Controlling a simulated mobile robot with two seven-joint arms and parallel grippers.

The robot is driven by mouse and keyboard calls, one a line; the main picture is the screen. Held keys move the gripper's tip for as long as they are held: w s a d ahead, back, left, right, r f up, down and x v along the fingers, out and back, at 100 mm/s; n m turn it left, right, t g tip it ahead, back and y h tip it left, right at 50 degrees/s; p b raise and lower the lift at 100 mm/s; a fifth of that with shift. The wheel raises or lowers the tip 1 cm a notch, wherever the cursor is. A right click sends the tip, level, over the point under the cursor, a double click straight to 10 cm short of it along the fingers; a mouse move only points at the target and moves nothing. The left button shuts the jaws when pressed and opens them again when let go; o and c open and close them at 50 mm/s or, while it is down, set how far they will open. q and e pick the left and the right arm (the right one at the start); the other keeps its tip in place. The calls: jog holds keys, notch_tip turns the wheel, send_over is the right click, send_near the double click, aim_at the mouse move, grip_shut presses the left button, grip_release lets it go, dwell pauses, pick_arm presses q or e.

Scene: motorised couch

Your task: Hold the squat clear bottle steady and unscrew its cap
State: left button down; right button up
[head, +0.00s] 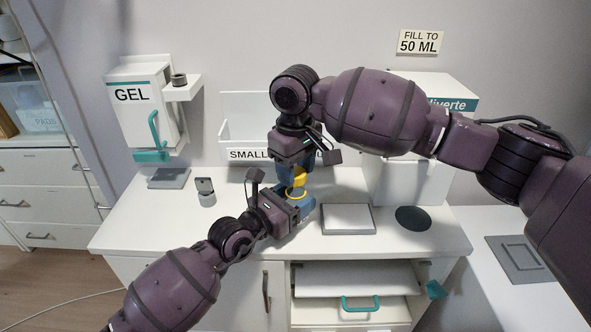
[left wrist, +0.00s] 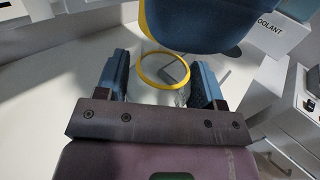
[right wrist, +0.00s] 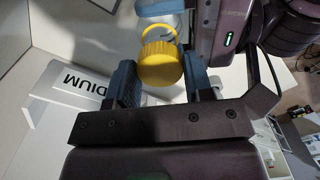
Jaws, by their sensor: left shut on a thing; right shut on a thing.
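The squat clear bottle (left wrist: 160,95) stands between the blue fingers of my left gripper (left wrist: 162,82), which is shut on it. A yellow ring (left wrist: 140,66) runs around its top, and the inside shows through it. The yellow cap (right wrist: 160,64) is between the fingers of my right gripper (right wrist: 161,76), which is shut on it. In the head view the cap (head: 299,175) is just above the bottle's yellow ring (head: 296,192), with a small gap. The fingers hide most of the bottle there.
A gel dispenser (head: 140,105) and a labelled bin (head: 240,130) stand behind.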

aim_at(296, 172)
jog(key=shift+r, duration=1.85)
pick_arm(q)
jog(key=shift+c, duration=0.8)
grip_release()
jog(key=shift+a, duration=0.1)
